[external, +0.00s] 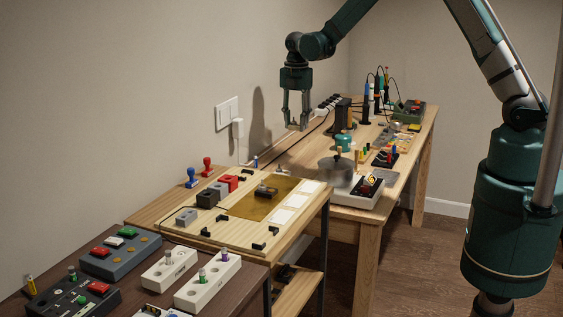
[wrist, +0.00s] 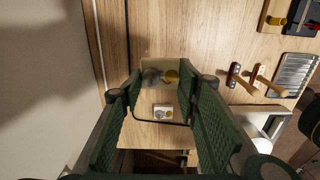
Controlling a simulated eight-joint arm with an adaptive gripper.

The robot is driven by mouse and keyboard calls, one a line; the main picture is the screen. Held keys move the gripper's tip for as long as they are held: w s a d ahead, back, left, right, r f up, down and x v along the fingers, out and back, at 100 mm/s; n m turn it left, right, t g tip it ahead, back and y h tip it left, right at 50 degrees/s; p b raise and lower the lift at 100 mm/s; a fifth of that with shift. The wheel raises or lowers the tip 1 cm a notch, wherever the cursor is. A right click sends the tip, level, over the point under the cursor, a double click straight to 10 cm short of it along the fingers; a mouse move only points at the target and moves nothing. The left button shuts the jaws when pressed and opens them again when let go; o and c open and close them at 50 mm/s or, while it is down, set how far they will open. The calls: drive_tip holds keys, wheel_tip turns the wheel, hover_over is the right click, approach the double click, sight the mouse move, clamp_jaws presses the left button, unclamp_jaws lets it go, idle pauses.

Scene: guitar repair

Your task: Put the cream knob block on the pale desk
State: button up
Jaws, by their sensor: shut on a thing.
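My gripper (external: 297,124) hangs in the air over the near end of the pale desk (external: 396,152), close to the wall. Its fingers are shut on the cream knob block (wrist: 149,63), of which only a small light patch shows in the external view. In the wrist view (wrist: 160,78) the block sits between the fingertips, with one grey and one gold knob on its face. Bare wood of the desk (wrist: 195,35) shows beyond it. The fingers hide parts of the block's sides.
A small white piece with round marks (wrist: 163,112) shows between the fingers; its height is unclear. A pot (external: 335,173), a white device (external: 366,193), a teal jar (external: 343,142) and tools stand on the desk. A wooden workboard (external: 226,232) lies nearer. Bare wood lies beside the wall.

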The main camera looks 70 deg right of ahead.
drive_tip(key=b, duration=0.1)
hover_over(309, 151)
wheel_tip(309, 151, down, 2)
drive_tip(key=shift+s+f, duration=0.1)
drive_tip(key=shift+f, duration=0.05)
drive_tip(key=shift+f, duration=0.1)
drive_tip(key=shift+f, duration=3.05)
drive_tip(key=shift+f+b, duration=0.35)
drive_tip(key=shift+f, duration=1.5)
drive_tip(key=shift+f, duration=0.15)
drive_tip(key=o, duration=0.9)
